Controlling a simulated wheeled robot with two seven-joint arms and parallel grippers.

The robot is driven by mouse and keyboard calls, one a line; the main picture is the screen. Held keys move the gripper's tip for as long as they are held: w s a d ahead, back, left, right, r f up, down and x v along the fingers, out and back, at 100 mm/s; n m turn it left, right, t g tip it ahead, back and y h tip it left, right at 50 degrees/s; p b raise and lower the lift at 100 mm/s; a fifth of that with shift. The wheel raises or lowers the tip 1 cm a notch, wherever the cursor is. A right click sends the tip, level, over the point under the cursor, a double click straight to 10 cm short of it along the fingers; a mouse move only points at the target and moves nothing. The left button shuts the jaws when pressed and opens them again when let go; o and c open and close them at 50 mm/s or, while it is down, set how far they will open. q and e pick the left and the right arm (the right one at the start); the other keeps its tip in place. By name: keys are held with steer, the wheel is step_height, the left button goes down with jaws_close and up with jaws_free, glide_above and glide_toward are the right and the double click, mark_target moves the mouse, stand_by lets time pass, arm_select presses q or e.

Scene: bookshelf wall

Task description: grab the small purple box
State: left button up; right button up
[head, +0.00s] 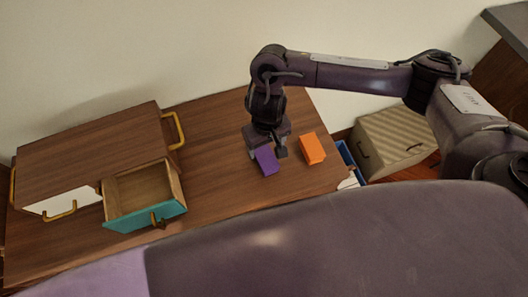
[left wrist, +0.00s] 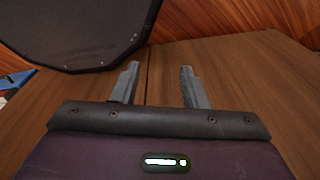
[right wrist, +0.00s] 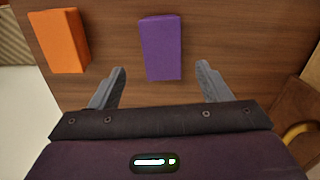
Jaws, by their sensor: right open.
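The small purple box (head: 266,162) stands on the wooden table top, directly below my right gripper (head: 267,151). In the right wrist view the purple box (right wrist: 161,47) lies just ahead of and between the fingers of my right gripper (right wrist: 160,70). These fingers are wide apart, with a gap on both sides of the box. In the head view the gripper hides part of the box's far end. My left gripper (left wrist: 158,68) shows in the left wrist view with its fingers apart and nothing between them; it is not in the head view.
An orange box (head: 312,149) stands close to the right of the purple one. A wooden drawer unit (head: 90,145) with an open teal drawer (head: 147,218) sits on the left of the table (head: 215,150). A ridged beige box (head: 395,140) and a blue bin (head: 348,160) stand beyond the right edge.

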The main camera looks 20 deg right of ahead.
mark_target(265, 156)
step_height(265, 156, down, 6)
steer(key=shift+a+f+b, duration=0.1)
steer(key=shift+f+b, duration=0.15)
steer(key=shift+b, duration=0.65)
steer(key=shift+f, duration=0.5)
steer(key=shift+c, duration=0.9)
arm_select(q)
steer(key=shift+s+f, duration=0.2)
steer(key=shift+f, duration=0.3)
steer(key=shift+s+f, duration=0.15)
steer(key=shift+f, duration=0.35)
arm_select(e)
steer(key=c, duration=0.9)
steer(key=shift+r, duration=0.1)
